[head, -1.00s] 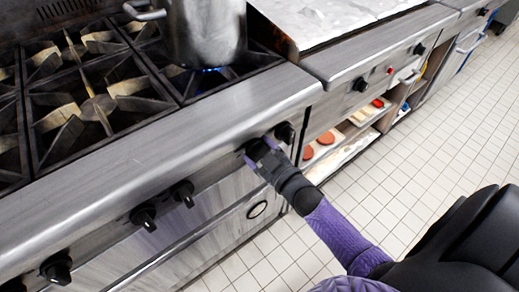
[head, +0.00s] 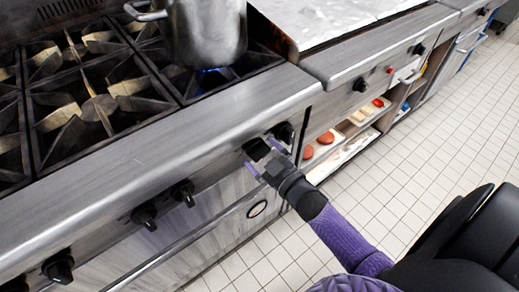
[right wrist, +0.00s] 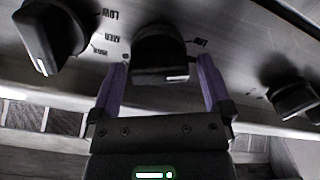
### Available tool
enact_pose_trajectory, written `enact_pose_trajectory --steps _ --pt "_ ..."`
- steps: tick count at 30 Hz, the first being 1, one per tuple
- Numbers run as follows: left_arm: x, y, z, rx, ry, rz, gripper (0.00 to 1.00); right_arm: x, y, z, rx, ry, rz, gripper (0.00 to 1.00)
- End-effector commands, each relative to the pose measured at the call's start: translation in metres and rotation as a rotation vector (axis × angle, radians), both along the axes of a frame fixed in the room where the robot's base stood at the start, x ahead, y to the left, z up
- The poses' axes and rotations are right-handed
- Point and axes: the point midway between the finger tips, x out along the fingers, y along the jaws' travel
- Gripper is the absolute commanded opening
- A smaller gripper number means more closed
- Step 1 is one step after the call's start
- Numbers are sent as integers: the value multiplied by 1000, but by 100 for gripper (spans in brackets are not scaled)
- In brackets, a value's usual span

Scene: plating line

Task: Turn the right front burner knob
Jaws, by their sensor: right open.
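The stove's front panel carries several black knobs. The pair at its right end is one knob (head: 257,148) in front of my right gripper (head: 265,157) and another knob (head: 284,132) just right of it. My right gripper is open, its purple fingers pointing at the panel. In the right wrist view the gripper (right wrist: 162,88) has its fingertips on either side of the lower part of the facing knob (right wrist: 160,52), with gaps on both sides. The neighbouring knob (right wrist: 45,35) is at the left there. My left gripper is not in view.
Two more knobs (head: 183,192) (head: 144,216) lie left along the panel. An oven handle (head: 165,250) runs below. The tiled floor (head: 420,140) is clear at right.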

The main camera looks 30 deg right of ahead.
Motion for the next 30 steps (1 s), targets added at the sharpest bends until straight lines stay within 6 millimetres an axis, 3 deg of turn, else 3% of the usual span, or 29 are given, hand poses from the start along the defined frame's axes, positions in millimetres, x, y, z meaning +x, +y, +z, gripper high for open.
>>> enact_pose_trajectory --steps 6,12,30 --pt "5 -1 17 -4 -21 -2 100 -48 -4 3 2 3 -1 100" --pt "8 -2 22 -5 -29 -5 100 -81 -7 1 0 2 -2 100" --pt "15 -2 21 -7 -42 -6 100 -85 -7 0 0 0 -1 100"
